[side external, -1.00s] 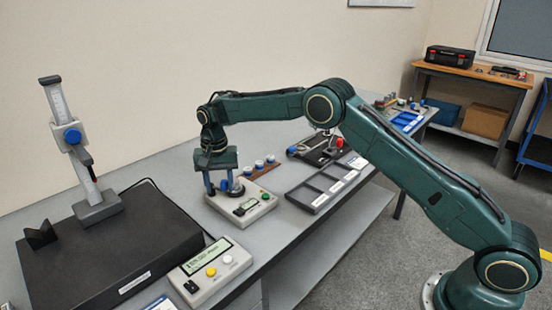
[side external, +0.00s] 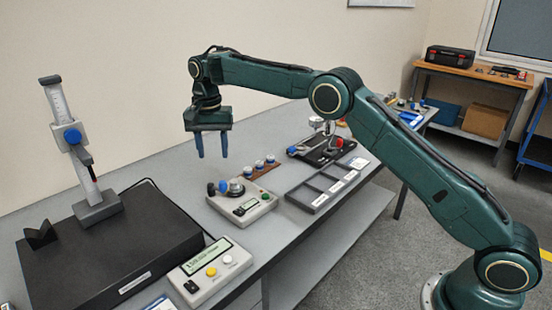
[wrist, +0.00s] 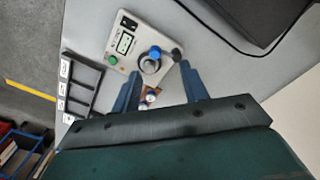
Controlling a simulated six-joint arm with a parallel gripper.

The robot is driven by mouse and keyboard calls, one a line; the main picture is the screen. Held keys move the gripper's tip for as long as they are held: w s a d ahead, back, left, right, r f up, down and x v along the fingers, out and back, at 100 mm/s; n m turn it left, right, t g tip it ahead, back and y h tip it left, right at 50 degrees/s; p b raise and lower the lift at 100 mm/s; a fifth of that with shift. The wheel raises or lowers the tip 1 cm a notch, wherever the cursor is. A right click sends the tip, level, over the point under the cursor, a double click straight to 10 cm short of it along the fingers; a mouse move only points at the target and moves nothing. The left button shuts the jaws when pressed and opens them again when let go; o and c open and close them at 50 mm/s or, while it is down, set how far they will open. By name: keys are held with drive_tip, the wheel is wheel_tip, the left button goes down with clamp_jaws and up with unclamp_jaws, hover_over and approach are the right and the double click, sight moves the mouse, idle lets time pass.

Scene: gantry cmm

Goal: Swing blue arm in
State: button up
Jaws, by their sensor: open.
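A small grey instrument box (side external: 243,206) stands on the bench, with a round metal disc (side external: 236,189), a blue knob (side external: 223,186) and a dark knob (side external: 211,188) at its left end. In the wrist view the blue knob (wrist: 155,52) overlaps the disc (wrist: 150,66), and the dark knob (wrist: 176,54) is beside it. A separate blue arm cannot be made out. My gripper (side external: 212,156) points down above that end of the box, open and empty, its blue fingers apart from the knobs.
A height gauge (side external: 72,135) stands on a dark plate (side external: 105,255) at left, with a display box (side external: 210,270) in front. Blue-topped pieces (side external: 259,165) stand behind the instrument box. A compartment tray (side external: 328,186) and a dark fixture (side external: 322,150) are to the right.

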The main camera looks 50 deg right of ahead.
drive_tip(key=s+d+r+n+t, duration=0.1)
drive_tip(key=s+d+r, duration=0.1)
drive_tip(key=s+r, duration=0.4)
drive_tip(key=s+d+r+n+t, duration=0.1)
drive_tip(key=s+d+r+n, duration=0.1)
drive_tip(key=s+r, duration=0.5)
drive_tip(key=shift+s+d+r, duration=0.25)
drive_tip(key=shift+r, duration=1.2)
drive_tip(key=shift+w, duration=0.1)
drive_tip(key=w+a+f+g, duration=0.2)
drive_tip(key=w+f, duration=1.1)
drive_tip(key=shift+w+a+f+n, duration=0.15)
drive_tip(key=shift+a+f+n, duration=0.05)
drive_tip(key=shift+a+n, duration=0.2)
drive_tip(key=shift+f, duration=0.1)
